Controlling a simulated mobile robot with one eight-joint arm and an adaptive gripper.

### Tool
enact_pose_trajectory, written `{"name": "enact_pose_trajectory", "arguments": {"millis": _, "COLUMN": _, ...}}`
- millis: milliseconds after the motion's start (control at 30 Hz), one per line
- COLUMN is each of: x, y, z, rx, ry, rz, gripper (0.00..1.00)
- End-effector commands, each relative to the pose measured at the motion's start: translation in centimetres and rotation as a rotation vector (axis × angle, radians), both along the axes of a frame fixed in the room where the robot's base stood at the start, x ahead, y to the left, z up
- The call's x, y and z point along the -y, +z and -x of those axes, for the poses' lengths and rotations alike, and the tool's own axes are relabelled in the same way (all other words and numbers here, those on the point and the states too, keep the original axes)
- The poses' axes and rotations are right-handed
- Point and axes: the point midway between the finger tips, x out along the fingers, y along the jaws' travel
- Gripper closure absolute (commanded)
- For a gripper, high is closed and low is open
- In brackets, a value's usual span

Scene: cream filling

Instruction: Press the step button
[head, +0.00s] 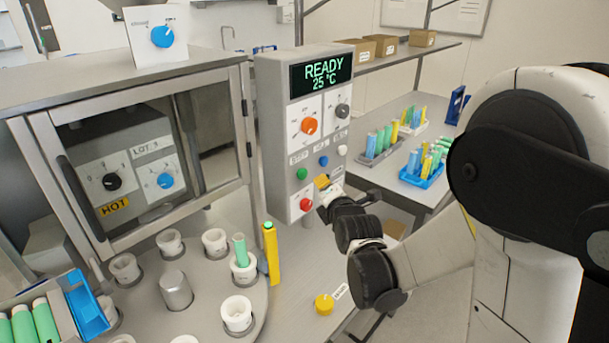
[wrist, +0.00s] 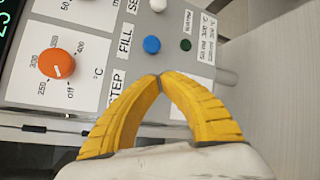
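The grey control panel (head: 276,130) stands upright, with a display reading READY 25 °C. A green button (head: 302,173) sits under the leftmost label, which reads STEP in the wrist view (wrist: 117,90). A blue button (head: 323,161) and a white button (head: 342,150) follow to its right; the blue one, by FILL, shows in the wrist view (wrist: 152,44). My gripper (head: 321,181) is in front of the panel, right of and slightly below the green button. Its yellow fingertips (wrist: 158,77) meet, with nothing held. In the wrist view the fingers hide the green button. I cannot tell whether they touch the panel.
A red button (head: 306,204) sits below the green one. An orange knob (head: 309,126) and a black knob (head: 342,111) are above. A yellow bar (head: 271,252) stands left of the panel's foot, near white cups. A yellow button (head: 324,303) sits on the table.

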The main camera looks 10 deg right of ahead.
Motion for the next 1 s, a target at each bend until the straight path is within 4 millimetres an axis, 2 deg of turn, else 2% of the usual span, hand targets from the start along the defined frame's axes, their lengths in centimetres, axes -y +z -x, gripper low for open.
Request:
{"name": "enact_pose_trajectory", "arguments": {"millis": 100, "x": -0.7, "y": -0.1, "z": -1.0, "rx": 0.0, "ry": 0.001, "rz": 0.0, "gripper": 1.0}}
{"name": "enact_pose_trajectory", "arguments": {"millis": 300, "x": -1.2, "y": 0.0, "z": -1.6, "rx": 0.0, "ry": 0.0, "rz": -0.001, "gripper": 1.0}}
{"name": "enact_pose_trajectory", "arguments": {"millis": 1000, "x": -1.2, "y": 0.0, "z": -1.7, "rx": 0.0, "ry": -0.001, "rz": -0.001, "gripper": 1.0}}
